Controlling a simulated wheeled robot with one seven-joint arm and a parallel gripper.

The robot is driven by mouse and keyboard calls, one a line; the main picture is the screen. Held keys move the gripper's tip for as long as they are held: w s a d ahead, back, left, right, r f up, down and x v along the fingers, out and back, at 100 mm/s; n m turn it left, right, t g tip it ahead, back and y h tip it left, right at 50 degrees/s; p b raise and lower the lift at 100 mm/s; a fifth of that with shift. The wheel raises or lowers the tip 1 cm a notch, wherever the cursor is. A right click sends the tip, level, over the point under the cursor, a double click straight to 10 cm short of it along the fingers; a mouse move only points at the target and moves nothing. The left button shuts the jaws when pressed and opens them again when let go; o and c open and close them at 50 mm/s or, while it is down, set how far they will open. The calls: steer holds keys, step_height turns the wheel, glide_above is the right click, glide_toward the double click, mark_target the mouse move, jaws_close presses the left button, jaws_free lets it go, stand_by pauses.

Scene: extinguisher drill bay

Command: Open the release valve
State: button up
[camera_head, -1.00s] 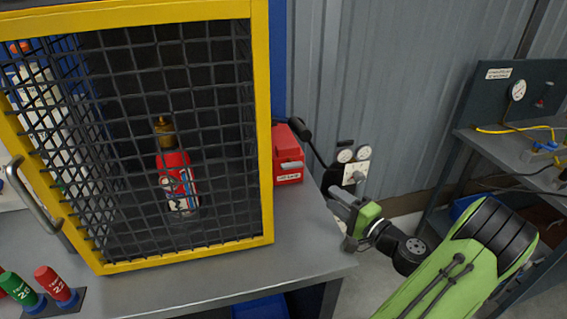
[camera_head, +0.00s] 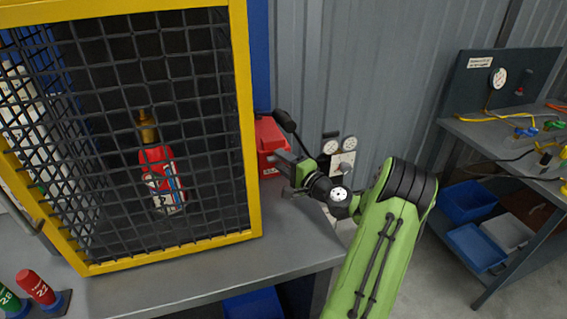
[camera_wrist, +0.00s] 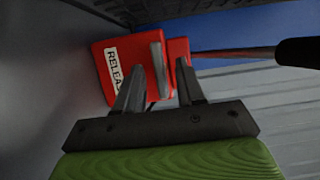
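The red release box (camera_head: 268,136) sits on the grey bench, right of the yellow cage. In the wrist view the box (camera_wrist: 120,85) carries a white label reading "RELEA…", and a grey handle (camera_wrist: 158,68) stands out from its face. My gripper (camera_wrist: 158,78) is open, its fingers apart on either side of the handle as seen from the wrist. I cannot tell whether the fingertips touch it. In the head view my gripper (camera_head: 282,163) is close in front of the box and covers its lower right part, with the handle mostly hidden.
The yellow mesh cage (camera_head: 244,110) stands left of the box, holding a red extinguisher (camera_head: 160,178). A black-ended lever (camera_head: 284,121) rises beside the box and crosses the wrist view's right side (camera_wrist: 298,52). Gauges (camera_head: 340,145) are behind my wrist.

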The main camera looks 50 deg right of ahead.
jaws_close()
steer(key=shift+n, duration=0.3)
steer(key=n+g+b, duration=0.1)
steer(key=n, duration=0.2)
steer(key=shift+a+r+g, duration=0.1)
steer(key=shift+g, duration=0.3)
steer(key=shift+r+n+g+h+b, duration=0.1)
steer(key=shift+n+g+h+b, duration=0.4)
steer(key=shift+n, duration=0.7)
jaws_free()
